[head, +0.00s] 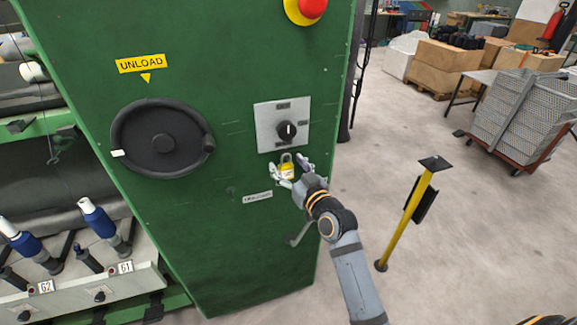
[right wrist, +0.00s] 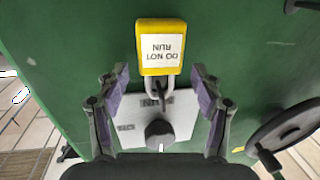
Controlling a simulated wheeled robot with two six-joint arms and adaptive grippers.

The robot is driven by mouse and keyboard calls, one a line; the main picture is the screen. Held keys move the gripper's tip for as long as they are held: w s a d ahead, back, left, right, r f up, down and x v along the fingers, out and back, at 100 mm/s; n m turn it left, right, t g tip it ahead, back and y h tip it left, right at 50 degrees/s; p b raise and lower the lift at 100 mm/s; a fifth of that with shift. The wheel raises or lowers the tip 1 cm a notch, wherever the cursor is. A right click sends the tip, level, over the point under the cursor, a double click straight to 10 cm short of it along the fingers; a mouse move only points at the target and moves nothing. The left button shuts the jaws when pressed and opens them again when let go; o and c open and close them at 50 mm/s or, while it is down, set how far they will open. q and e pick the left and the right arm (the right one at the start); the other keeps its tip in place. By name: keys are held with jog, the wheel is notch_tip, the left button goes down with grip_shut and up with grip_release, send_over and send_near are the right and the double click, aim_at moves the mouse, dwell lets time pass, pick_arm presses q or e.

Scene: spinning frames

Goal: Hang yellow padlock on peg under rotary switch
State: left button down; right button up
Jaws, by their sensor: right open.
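The yellow padlock (head: 287,171) is upright against the green cabinet, just below the rotary switch (head: 287,130). In the right wrist view, the padlock (right wrist: 160,38) has a white "DO NOT RUN" label that reads upside down. A dark stub, seemingly the peg (right wrist: 158,93), shows inside its shackle loop. The switch knob (right wrist: 159,134) shows beyond it. My right gripper (head: 289,167) is open at the padlock. In its wrist view the fingers (right wrist: 160,90) stand apart on both sides of the shackle, with gaps visible. My left gripper is out of view.
The black handwheel (head: 162,139) under the "UNLOAD" sign is left of the switch. A red emergency button (head: 311,8) is above. A yellow post (head: 404,222) stands to the right on open floor. A small lever sticks out below my right gripper.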

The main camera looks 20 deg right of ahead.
jog(key=shift+s+d+f, duration=0.1)
jog(key=shift+s, duration=0.3)
jog(key=s+d, duration=0.2)
jog(key=s, duration=0.9)
jog(key=s+d+f+m+g+h, duration=0.1)
jog(key=s+d+f+g, duration=0.15)
jog(key=f, duration=1.05)
jog(key=s+d+f+g+h, duration=0.1)
jog(key=d+f+g, duration=0.2)
jog(key=f, duration=1)
jog(key=s+d+f+m+g+h, duration=0.1)
jog(key=s+d+f+g+h, duration=0.15)
jog(key=f, duration=1.05)
jog(key=s+d+f+g, duration=0.2)
jog(key=s+f+g, duration=0.2)
jog(key=s+f, duration=1.15)
jog(key=s+f+g, duration=0.2)
jog(key=s+f, duration=0.2)
jog(key=s, duration=0.4)
jog(key=s+a+f+g, duration=0.1)
jog(key=s+f, duration=0.3)
jog(key=s, duration=0.4)
jog(key=shift+s+f+g, duration=0.15)
jog(key=shift+f+g, duration=0.15)
jog(key=shift+g, duration=0.4)
jog(key=shift+a, duration=0.1)
